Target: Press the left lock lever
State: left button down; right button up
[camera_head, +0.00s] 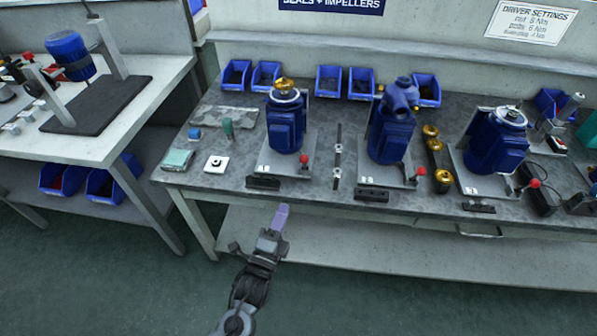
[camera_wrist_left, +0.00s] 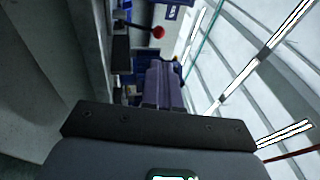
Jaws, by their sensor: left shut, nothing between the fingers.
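Three red-knobbed lock levers stand along the front of the bench. The left lock lever (camera_head: 304,160) is at the front right corner of the left blue pump's (camera_head: 286,125) grey base plate. My left gripper (camera_head: 281,214) is in front of the bench's front edge, left of and nearer than that lever, and apart from it. Its purple fingers are shut and hold nothing. In the left wrist view a red-knobbed lever (camera_wrist_left: 159,32) shows beyond the shut fingers (camera_wrist_left: 164,84); I cannot tell for sure which lever it is. My right gripper is not in view.
A middle pump (camera_head: 390,130) and a right pump (camera_head: 496,140) stand further right with their own levers. Several blue bins (camera_head: 328,81) line the back. A black block (camera_head: 263,183) sits at the front edge below the left pump. Open floor lies in front of the bench.

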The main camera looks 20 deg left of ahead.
aim_at(302, 162)
pick_arm(q)
jog(key=b+x, duration=0.4)
jog(key=x, duration=0.8)
jog(key=shift+w+d+f+b, duration=0.1)
jog(key=shift+w+b, duration=0.15)
jog(key=shift+b, duration=0.15)
jog(key=shift+w, duration=0.4)
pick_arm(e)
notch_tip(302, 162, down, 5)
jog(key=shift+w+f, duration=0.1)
